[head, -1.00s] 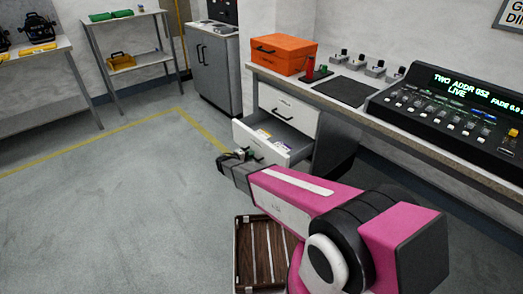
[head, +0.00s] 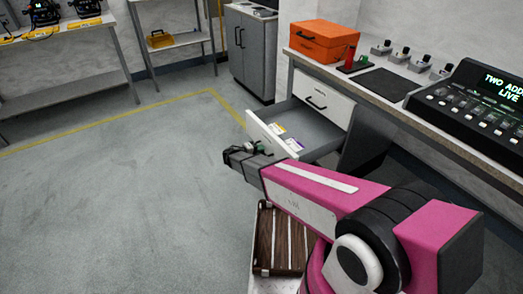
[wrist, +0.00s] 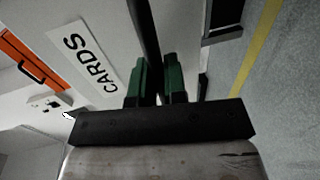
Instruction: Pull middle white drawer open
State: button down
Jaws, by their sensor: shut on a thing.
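The middle white drawer (head: 262,133) stands well open below a closed white top drawer (head: 321,99) in the head view. Cards lie inside its grey interior. In the wrist view its front carries a label reading CARDS (wrist: 90,73). My gripper (head: 258,149) is at the drawer's front in the head view. In the wrist view the green-padded fingers of my gripper (wrist: 158,78) are shut on the dark bar handle (wrist: 145,25), one finger on each side. In the head view the handle is mostly hidden by my gripper.
A desk (head: 395,107) above the drawers holds an orange toolbox (head: 322,41), a red item and a lighting console (head: 475,108). A slatted brown crate (head: 282,243) is by my arm. A grey cabinet (head: 250,52) stands behind. The floor at left is clear.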

jog(key=c, duration=1.2)
grip_release()
jog(key=v, duration=1)
jog(key=shift+s+a, duration=0.2)
jog(key=shift+a, duration=0.15)
